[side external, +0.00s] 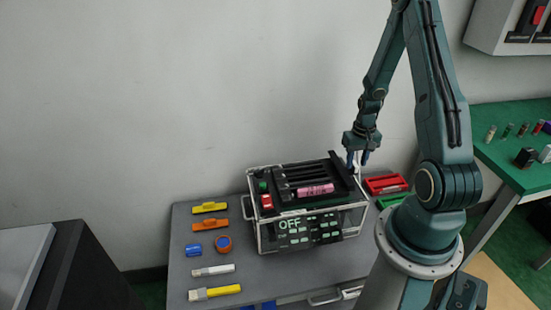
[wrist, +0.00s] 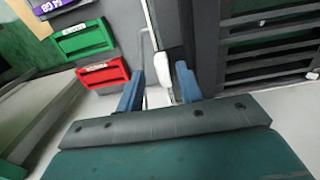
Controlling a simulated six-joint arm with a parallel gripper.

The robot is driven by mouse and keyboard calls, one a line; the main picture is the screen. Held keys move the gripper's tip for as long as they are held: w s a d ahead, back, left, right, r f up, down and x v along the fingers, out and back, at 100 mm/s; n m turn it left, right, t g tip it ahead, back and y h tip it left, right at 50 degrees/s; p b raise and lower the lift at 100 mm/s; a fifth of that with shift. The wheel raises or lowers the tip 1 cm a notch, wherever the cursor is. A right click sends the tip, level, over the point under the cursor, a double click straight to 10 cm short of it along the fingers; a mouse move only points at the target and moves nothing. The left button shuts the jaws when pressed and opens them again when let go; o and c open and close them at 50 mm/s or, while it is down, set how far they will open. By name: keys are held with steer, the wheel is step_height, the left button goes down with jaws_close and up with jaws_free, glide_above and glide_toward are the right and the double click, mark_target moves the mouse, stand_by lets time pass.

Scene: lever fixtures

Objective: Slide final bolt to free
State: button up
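A box-like fixture (side external: 312,226) with a clear frame, a dark front panel reading "OFF" and a slotted black top stands on the grey table. A pink cylinder (side external: 315,190) lies on its top. My gripper (side external: 358,158) is at the fixture's right rear corner, pointing down, its blue fingertips apart. In the wrist view the gripper (wrist: 160,85) has blue fingers beside a pale upright rod and a white rounded piece (wrist: 187,82) at the fixture's edge. I cannot tell whether they touch it, or which part is the bolt.
Red (side external: 386,184) and green (side external: 392,201) trays lie right of the fixture. Yellow (side external: 210,208) and orange (side external: 207,226) pieces, a blue cylinder (side external: 194,250) and white- and yellow-handled items lie to its left. A green bench (side external: 520,180) stands at the far right.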

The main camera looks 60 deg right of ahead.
mark_target(354, 164)
steer(key=shift+r, duration=0.1)
step_height(354, 164, up, 14)
steer(key=shift+f, duration=0.2)
stand_by(0.7)
steer(key=shift+r, duration=0.1)
steer(key=w+a+r+n+t+h, duration=0.15)
steer(key=w+a+r+n, duration=0.25)
steer(key=a+r, duration=1)
steer(key=s+a+r+n+t, duration=0.2)
steer(key=s+a, duration=0.2)
steer(key=a, duration=0.3)
steer(key=s+a+r+n+t+y, duration=0.1)
steer(key=s+a+r+n+t, duration=0.1)
steer(key=a, duration=0.6)
steer(key=shift+s+a+r+n, duration=0.2)
steer(key=shift+s+r+n, duration=0.4)
steer(key=shift+s, duration=0.65)
